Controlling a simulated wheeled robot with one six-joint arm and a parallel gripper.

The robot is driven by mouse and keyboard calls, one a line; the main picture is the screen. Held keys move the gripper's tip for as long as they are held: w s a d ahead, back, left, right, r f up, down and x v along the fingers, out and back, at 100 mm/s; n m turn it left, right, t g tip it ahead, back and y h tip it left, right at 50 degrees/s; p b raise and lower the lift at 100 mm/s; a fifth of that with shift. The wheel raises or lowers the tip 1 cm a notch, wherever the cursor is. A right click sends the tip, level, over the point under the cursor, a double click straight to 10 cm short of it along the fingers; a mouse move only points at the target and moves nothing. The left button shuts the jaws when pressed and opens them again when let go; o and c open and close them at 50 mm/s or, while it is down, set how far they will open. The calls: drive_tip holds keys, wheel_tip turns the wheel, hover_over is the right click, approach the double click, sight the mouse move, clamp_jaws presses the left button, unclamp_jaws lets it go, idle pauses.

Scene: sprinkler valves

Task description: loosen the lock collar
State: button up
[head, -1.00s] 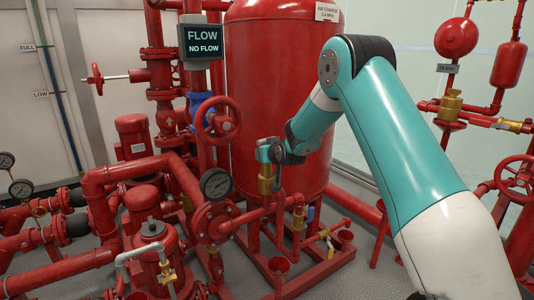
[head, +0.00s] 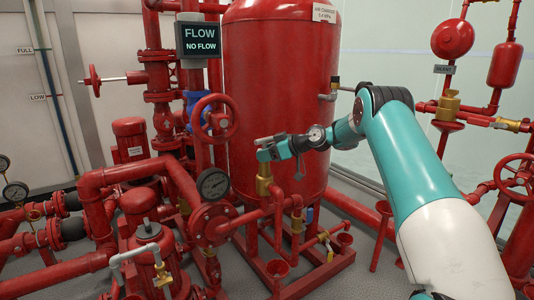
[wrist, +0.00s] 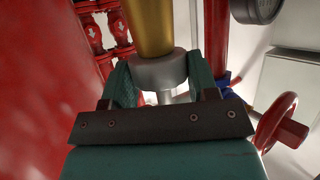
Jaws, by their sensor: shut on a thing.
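The lock collar (wrist: 160,71) is a grey metal ring at one end of a brass valve body. In the wrist view it sits between the two teal fingers of my gripper (wrist: 160,82), which are shut on it from both sides. A thinner pale stem (wrist: 163,97) shows beyond the collar. In the head view the brass valve (head: 264,182) stands upright on red pipework in front of the big red tank. My gripper (head: 267,152) reaches it from the right, at its top. There the fingers largely hide the collar.
The red tank (head: 285,95) stands close behind the gripper. A red handwheel (head: 214,116) and a pressure gauge (head: 213,184) are to the left. A screen (head: 200,40) reads FLOW / NO FLOW. Red pipes and funnels crowd the floor below.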

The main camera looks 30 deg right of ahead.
drive_tip(key=shift+n+g+y, duration=0.3)
drive_tip(key=shift+n, duration=0.1)
drive_tip(key=o, duration=0.9)
drive_tip(key=p+v, duration=0.1)
drive_tip(key=v, duration=1.6)
drive_tip(key=shift+s+d, duration=0.1)
drive_tip(key=shift+d, duration=0.1)
